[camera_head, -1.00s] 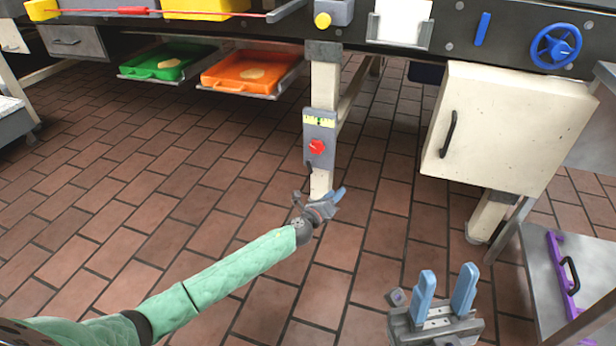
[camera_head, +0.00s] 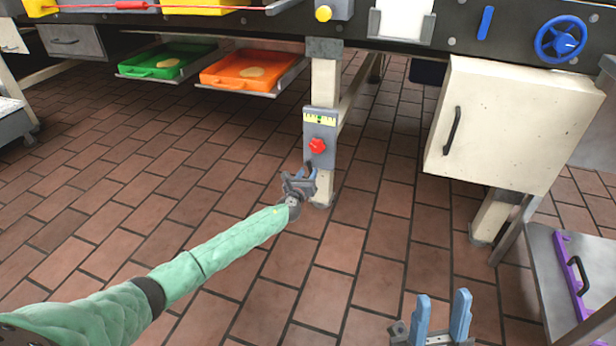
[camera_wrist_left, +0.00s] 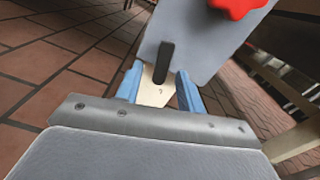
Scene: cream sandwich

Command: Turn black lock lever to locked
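The black lock lever (camera_wrist_left: 163,64) is on the lower part of a grey panel (camera_wrist_left: 200,50), which is fixed to a cream table leg. In the left wrist view it lies between the blue fingertips of my left gripper, and I cannot tell if they touch it. In the head view my left gripper (camera_head: 307,177) is just below the panel (camera_head: 321,128) and hides most of the lever. My left gripper is open. My right gripper (camera_head: 438,316) is open and empty over the floor at the bottom of the head view.
A red knob (camera_head: 317,145) sits on the panel above the lever. A cream cabinet (camera_head: 510,125) hangs to the right. Green (camera_head: 150,68) and orange (camera_head: 235,82) trays are under the table. A metal surface with a purple bar (camera_head: 573,275) is at lower right. The brick floor is open.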

